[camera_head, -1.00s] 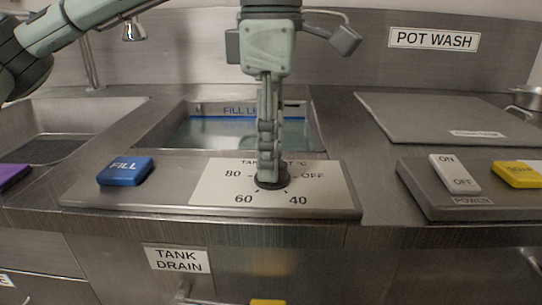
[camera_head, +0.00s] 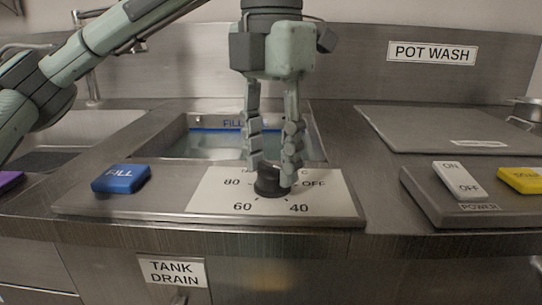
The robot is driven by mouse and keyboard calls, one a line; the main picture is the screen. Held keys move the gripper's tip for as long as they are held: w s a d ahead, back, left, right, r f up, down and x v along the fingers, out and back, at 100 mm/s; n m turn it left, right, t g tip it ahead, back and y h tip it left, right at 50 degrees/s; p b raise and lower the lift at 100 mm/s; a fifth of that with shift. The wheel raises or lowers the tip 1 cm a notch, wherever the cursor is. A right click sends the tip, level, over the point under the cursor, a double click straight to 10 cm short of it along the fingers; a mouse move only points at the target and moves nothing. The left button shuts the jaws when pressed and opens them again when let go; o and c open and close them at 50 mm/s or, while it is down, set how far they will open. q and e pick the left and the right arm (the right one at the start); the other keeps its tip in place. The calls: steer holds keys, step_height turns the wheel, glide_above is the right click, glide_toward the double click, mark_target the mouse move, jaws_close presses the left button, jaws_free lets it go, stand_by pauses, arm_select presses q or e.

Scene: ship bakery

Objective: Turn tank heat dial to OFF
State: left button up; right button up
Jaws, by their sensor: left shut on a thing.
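The tank heat dial (camera_head: 268,186) is a round black knob on a white label plate (camera_head: 215,196) marked 80, 60, 40 and OFF. The OFF mark is on the right side of the dial. My left gripper (camera_head: 273,177) points down from above, one finger on the left and one on the right of the knob, and is shut on it. The fingers cover part of the knob and the top of the label. I cannot tell clearly which mark the dial points to. My right gripper is not in view.
A blue FILL button (camera_head: 121,179) is left of the label. Behind is the water tank (camera_head: 205,145). To the right are a power switch (camera_head: 457,180), a yellow button (camera_head: 520,180) and a flat grey lid (camera_head: 440,130). A TANK DRAIN label (camera_head: 172,271) is below.

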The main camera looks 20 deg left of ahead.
mark_target(272, 166)
arm_select(q)
steer(key=n, duration=0.3)
steer(key=shift+n, duration=0.4)
steer(key=n, duration=0.2)
steer(key=shift+n, duration=0.3)
steer(key=n, duration=0.3)
steer(key=shift+b, duration=0.3)
steer(key=shift+w+r+n, duration=0.1)
steer(key=shift+n, duration=0.8)
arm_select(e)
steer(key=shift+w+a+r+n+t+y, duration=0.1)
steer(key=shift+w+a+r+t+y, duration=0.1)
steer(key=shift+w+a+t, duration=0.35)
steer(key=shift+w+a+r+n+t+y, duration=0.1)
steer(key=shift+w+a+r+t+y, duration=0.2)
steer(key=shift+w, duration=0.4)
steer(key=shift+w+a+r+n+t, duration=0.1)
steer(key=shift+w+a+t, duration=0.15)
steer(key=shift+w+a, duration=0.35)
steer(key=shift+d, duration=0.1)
arm_select(q)
steer(key=o, duration=1.2)
steer(key=shift+c, duration=0.2)
steer(key=shift+d, duration=0.1)
step_height(272, 166, up, 12)
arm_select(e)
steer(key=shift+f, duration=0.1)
